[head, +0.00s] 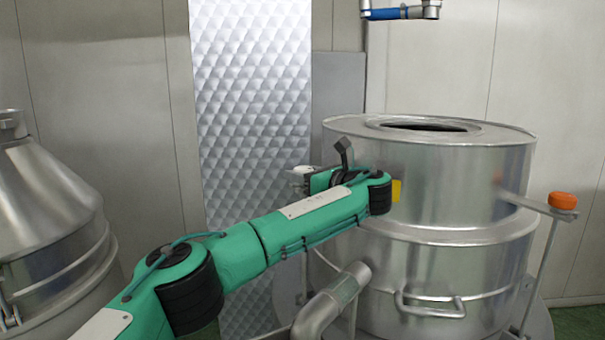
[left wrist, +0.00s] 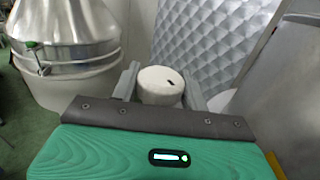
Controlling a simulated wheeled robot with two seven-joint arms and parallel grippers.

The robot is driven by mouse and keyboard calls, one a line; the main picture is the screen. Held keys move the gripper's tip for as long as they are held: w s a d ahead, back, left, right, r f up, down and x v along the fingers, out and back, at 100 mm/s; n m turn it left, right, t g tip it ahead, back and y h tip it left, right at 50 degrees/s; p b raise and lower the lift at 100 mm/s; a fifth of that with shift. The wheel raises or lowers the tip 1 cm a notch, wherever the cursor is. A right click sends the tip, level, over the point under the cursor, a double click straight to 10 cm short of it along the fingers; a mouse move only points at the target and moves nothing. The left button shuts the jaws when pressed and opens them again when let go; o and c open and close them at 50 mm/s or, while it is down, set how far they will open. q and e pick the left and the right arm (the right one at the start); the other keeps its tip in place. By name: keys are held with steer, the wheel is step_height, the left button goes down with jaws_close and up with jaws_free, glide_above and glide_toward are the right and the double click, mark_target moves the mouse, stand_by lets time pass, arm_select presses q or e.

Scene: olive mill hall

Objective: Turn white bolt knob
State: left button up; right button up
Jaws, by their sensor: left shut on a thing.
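The white bolt knob (left wrist: 160,86) is a short round cylinder with a small dark mark on its top face. It sits between the two grey fingers of my left gripper (left wrist: 161,90), which is shut on it from both sides. In the head view my left gripper (head: 307,180) is beside the left side of the steel tank, and only a small white part of the knob (head: 302,170) shows there. What the knob is mounted on is hidden behind my arm. My right gripper is in neither view.
A large steel tank (head: 465,190) with an open top stands just right of my left wrist. An orange knob (head: 562,200) sits on its right arm. A conical steel vessel (head: 50,205) stands at left. A quilted metal panel (head: 250,90) is behind. A pipe (head: 330,300) lies below my arm.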

arm_select(q)
steer(key=shift+f+n+g, duration=0.3)
steer(key=shift+f+g, duration=0.05)
steer(key=shift+g, duration=0.15)
steer(key=o, duration=1)
steer(key=shift+d, duration=0.1)
steer(key=shift+w, duration=0.15)
steer(key=shift+r+y, duration=0.1)
steer(key=shift+y, duration=0.2)
steer(key=shift+s+d+b, duration=0.3)
steer(key=shift+s, duration=0.05)
steer(key=shift+b+v, duration=2.65)
steer(key=shift+v, duration=3.8)
steer(key=shift+c, duration=0.6)
